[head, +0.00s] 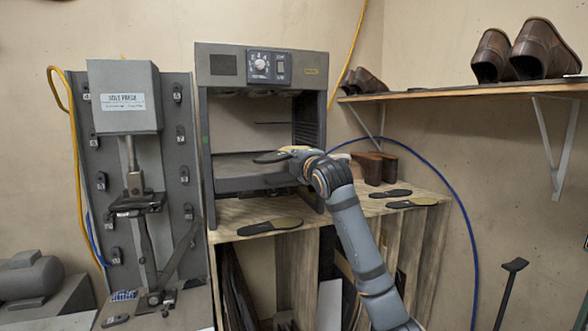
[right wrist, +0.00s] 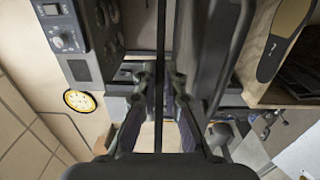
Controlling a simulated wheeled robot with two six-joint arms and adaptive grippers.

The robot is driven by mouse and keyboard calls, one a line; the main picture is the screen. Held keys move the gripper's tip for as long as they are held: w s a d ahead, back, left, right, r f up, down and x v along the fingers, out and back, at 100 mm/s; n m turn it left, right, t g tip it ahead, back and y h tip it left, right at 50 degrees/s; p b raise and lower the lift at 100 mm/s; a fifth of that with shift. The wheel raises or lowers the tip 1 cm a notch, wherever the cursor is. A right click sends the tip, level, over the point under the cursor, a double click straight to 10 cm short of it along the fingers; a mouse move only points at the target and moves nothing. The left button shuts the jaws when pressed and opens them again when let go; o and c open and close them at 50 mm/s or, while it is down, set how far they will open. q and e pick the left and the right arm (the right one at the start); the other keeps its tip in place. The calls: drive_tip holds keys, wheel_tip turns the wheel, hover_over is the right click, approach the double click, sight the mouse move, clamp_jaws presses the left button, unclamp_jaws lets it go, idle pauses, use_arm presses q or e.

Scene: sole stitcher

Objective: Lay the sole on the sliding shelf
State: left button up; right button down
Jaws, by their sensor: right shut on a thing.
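A thin sole (head: 268,158), dark toward its left end, is held in my right gripper (head: 294,152) inside the front opening of the grey machine. The sole lies roughly level, just above the sliding shelf (head: 228,168), a flat dark grey plate; I cannot tell whether they touch. In the right wrist view the sole (right wrist: 160,45) shows nearly edge-on as a narrow dark strip between the closed fingers (right wrist: 160,95). My right gripper hides part of the sole and the shelf's right side. My left gripper is not in view.
The machine (head: 214,110) stands on a wooden bench (head: 340,215). A press (head: 124,98) stands left. A wall shelf (head: 470,91) holds shoes.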

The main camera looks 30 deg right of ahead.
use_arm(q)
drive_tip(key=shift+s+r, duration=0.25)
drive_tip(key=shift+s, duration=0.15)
use_arm(e)
drive_tip(key=f, duration=0.4)
drive_tip(key=shift+w+d, duration=0.25)
drive_tip(key=shift+w, duration=0.15)
drive_tip(key=shift+a+f, duration=0.1)
drive_tip(key=shift+f, duration=0.25)
drive_tip(key=c, duration=1.7)
unclamp_jaws()
drive_tip(key=shift+c, duration=0.2)
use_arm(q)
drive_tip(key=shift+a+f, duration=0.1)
use_arm(e)
drive_tip(key=shift+s, duration=0.1)
